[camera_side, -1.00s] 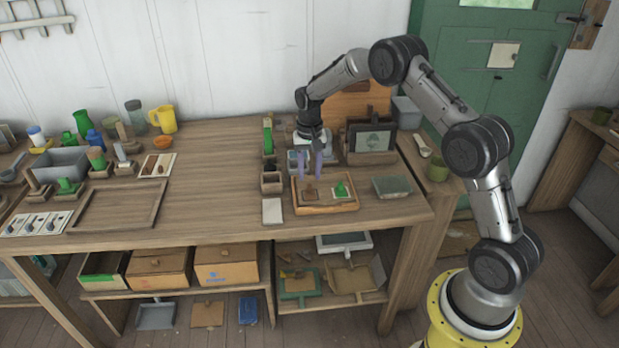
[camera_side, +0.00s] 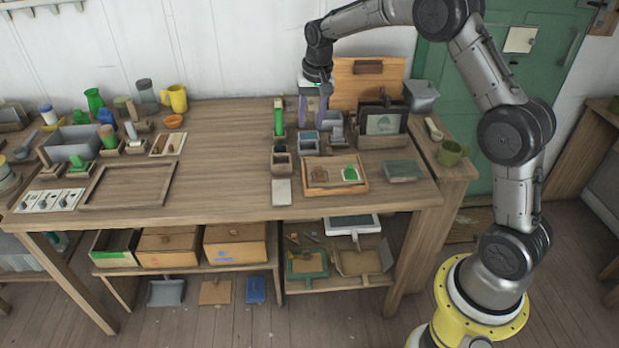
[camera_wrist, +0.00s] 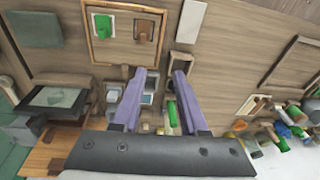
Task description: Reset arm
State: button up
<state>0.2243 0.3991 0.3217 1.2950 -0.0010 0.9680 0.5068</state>
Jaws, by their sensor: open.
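My gripper (camera_side: 311,108) is raised above the back of the workbench in the side view, fingers pointing down. Its two purple fingers are apart with nothing between them, as the wrist view (camera_wrist: 163,98) also shows. Below and in front of it is a wooden tray (camera_side: 309,190) holding a brown lid-like piece (camera_side: 319,175) and a green one (camera_side: 350,173). Small grey-blue containers (camera_side: 308,139) stand behind the tray, partly close to the fingers in the picture.
A framed picture in a wooden holder (camera_side: 383,124), a wooden board (camera_side: 352,88) and a grey bin (camera_side: 422,95) stand at the back right. A green block (camera_side: 278,118) stands left of the gripper. The bench's middle (camera_side: 222,150) is clear.

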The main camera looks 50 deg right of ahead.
jog(key=s+a+r+n+t, duration=0.2)
jog(key=s+a+r, duration=0.3)
jog(key=s+r, duration=0.4)
jog(key=s+a+r+n+t, duration=0.15)
jog(key=s+a+r, duration=0.25)
jog(key=s+r, duration=0.45)
jog(key=s+a+f+n, duration=0.1)
jog(key=s+f, duration=0.3)
jog(key=s, duration=0.4)
jog(key=s+a+f+n, duration=0.1)
jog(key=s+f+n, duration=0.2)
jog(key=s, duration=0.6)
jog(key=shift+a+f+n, duration=0.35)
jog(key=shift+n, duration=0.1)
